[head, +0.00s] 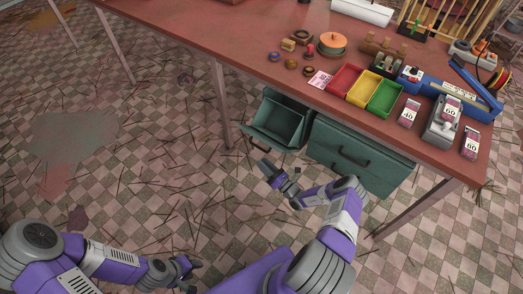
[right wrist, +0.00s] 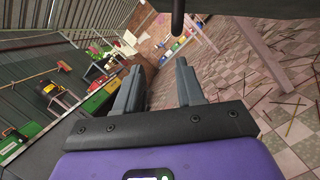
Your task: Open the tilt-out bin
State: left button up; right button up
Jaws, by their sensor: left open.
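The green tilt-out bin (head: 283,118) hangs under the red table, beside the green drawer unit. It is tilted outward, with its open top and inside showing. A dark handle (head: 253,145) shows low at its front. My right gripper (head: 268,172) is just below and in front of the bin, apart from it. In the right wrist view its two fingers (right wrist: 158,80) are spread with nothing between them. A dark rod end shows above them, and I cannot tell what it belongs to. My left gripper (head: 190,269) is open and empty, low over the floor, far from the bin.
The red table (head: 225,45) above holds red, yellow and green trays (head: 383,98) and several small items. A table leg (head: 220,105) stands left of the bin. Sticks litter the open tiled floor.

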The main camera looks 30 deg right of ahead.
aim_at(261, 149)
jog(key=w, duration=0.2)
jog(key=w+d+r+m+h+b, duration=0.1)
jog(key=w, duration=0.1)
jog(key=w+d+r+t+h, duration=0.1)
jog(key=w, duration=0.1)
jog(key=shift+w+d+r+m, duration=0.1)
jog(key=shift+w+r+m, duration=0.05)
jog(key=shift+w+m, duration=0.2)
grip_shut()
